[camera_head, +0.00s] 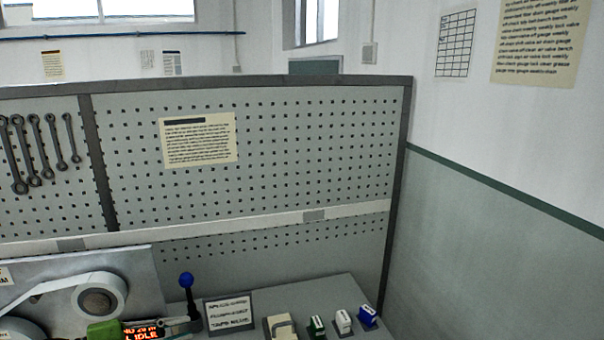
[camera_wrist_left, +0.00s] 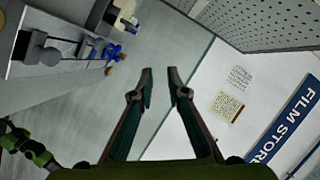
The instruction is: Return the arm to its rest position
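My left gripper (camera_wrist_left: 160,72) shows in the left wrist view with its two dark fingers apart and nothing between them. Behind the gap are grey floor and wall. In the head view a green part of my left arm or gripper shows at the bottom left, in front of a lit display (camera_head: 143,331) and beside a tape reel (camera_head: 97,301). Its fingers are hard to make out there. My right gripper cannot be made out in either view. A green and black part of my own body shows at the lower left of the wrist view.
A grey bench (camera_head: 290,295) carries a blue-knobbed lever (camera_head: 187,285), a small sign (camera_head: 229,310), a beige block (camera_head: 280,326) and small green, white and blue items. A pegboard (camera_head: 300,150) with hanging wrenches (camera_head: 35,150) stands behind. The wrist view shows a "FILM STORE" sign (camera_wrist_left: 288,122).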

